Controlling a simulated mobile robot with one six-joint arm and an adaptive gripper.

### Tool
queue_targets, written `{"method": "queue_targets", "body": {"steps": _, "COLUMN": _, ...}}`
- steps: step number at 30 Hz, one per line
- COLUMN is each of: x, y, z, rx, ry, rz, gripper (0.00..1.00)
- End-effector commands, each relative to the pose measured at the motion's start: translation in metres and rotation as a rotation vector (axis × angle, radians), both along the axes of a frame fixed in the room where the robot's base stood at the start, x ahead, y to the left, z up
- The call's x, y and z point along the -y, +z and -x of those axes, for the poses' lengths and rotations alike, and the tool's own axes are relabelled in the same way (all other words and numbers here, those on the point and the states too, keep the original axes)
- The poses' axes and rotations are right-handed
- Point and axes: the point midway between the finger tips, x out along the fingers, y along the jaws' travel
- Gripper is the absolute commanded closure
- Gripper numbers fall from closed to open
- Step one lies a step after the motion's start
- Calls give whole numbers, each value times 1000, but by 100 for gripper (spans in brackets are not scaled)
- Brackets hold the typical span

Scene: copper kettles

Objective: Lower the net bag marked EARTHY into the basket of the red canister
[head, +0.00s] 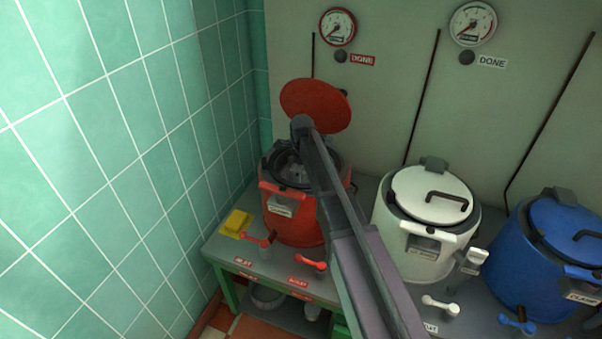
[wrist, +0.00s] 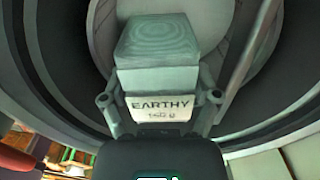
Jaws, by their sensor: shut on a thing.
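The red canister (head: 292,215) stands at the left end of the bench, its red lid (head: 316,105) raised behind its open mouth. My arm reaches over it, and the arm hides part of the mouth in the head view. In the wrist view my gripper (wrist: 160,98) is shut on the pale, block-shaped net bag (wrist: 158,50), with one finger on each side. The bag's white label reads EARTHY and faces the camera. Dark curved walls surround the bag in the wrist view. I cannot tell whether the bag touches the basket, which I cannot make out clearly.
A white canister (head: 424,215) and a blue canister (head: 548,255) stand to the right, both lidded. Red-handled taps (head: 310,263) stick out in front. A green tiled wall (head: 120,150) closes off the left side.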

Motion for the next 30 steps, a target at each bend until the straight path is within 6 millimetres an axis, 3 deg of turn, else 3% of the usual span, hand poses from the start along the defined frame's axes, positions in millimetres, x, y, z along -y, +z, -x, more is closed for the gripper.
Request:
{"method": "queue_targets", "body": {"steps": 5, "x": 0, "y": 0, "z": 0, "rx": 0, "ry": 0, "rz": 0, "gripper": 75}}
{"method": "queue_targets", "body": {"steps": 6, "x": 0, "y": 0, "z": 0, "rx": 0, "ry": 0, "rz": 0, "gripper": 12}}
{"method": "queue_targets", "body": {"steps": 8, "x": 0, "y": 0, "z": 0, "rx": 0, "ry": 0, "rz": 0, "gripper": 0}}
{"method": "queue_targets", "body": {"steps": 30, "x": 0, "y": 0, "z": 0, "rx": 0, "ry": 0, "rz": 0, "gripper": 0}}
